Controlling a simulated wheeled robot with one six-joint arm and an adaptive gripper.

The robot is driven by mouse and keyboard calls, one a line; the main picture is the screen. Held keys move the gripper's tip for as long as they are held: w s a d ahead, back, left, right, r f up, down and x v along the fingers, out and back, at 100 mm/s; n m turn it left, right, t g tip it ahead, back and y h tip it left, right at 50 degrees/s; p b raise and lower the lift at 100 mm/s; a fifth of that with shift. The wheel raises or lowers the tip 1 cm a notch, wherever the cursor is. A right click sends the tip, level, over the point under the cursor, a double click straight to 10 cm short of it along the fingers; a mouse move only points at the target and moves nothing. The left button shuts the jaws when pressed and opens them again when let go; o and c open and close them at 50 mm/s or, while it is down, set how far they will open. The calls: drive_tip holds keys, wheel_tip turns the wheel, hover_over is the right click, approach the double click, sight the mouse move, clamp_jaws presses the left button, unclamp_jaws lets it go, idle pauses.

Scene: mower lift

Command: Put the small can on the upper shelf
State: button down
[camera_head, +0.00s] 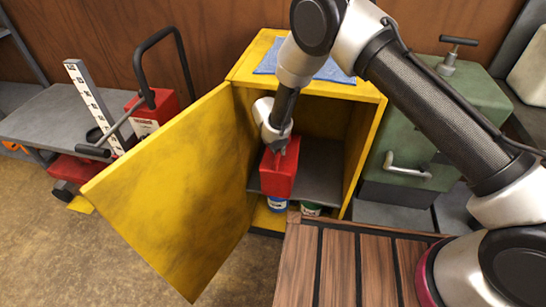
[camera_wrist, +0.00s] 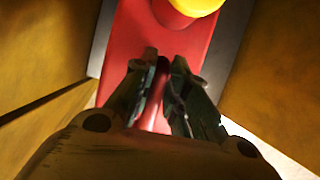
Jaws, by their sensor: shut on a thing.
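The small red can (camera_head: 279,173) is upright inside the open yellow cabinet, at the front of the grey upper shelf (camera_head: 318,184). I cannot tell whether its base touches the shelf. My gripper (camera_head: 279,146) is above the can and shut on its top handle. In the wrist view my gripper (camera_wrist: 163,85) closes on the can's red handle bar, with the red can top (camera_wrist: 132,30) and a yellow cap (camera_wrist: 197,6) beyond. Grey shelf shows in strips beside the can.
The yellow cabinet door (camera_head: 185,185) stands open to the left. A slatted wooden bench (camera_head: 340,265) is in front, a green cabinet (camera_head: 415,150) right. A larger red can (camera_head: 154,110) stands left.

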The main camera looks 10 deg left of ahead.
drive_tip(key=shift+w+d, duration=0.25)
drive_tip(key=shift+w, duration=0.6)
drive_tip(key=shift+w+d, duration=0.2)
drive_tip(key=shift+w, duration=0.7)
drive_tip(key=shift+w+d, duration=0.25)
drive_tip(key=shift+w, duration=0.6)
drive_tip(key=shift+f, duration=0.7)
drive_tip(key=c, duration=1.4)
unclamp_jaws()
drive_tip(key=shift+f, duration=0.1)
drive_tip(key=v, duration=0.3)
hover_over(270, 169)
drive_tip(key=shift+s+d, duration=0.1)
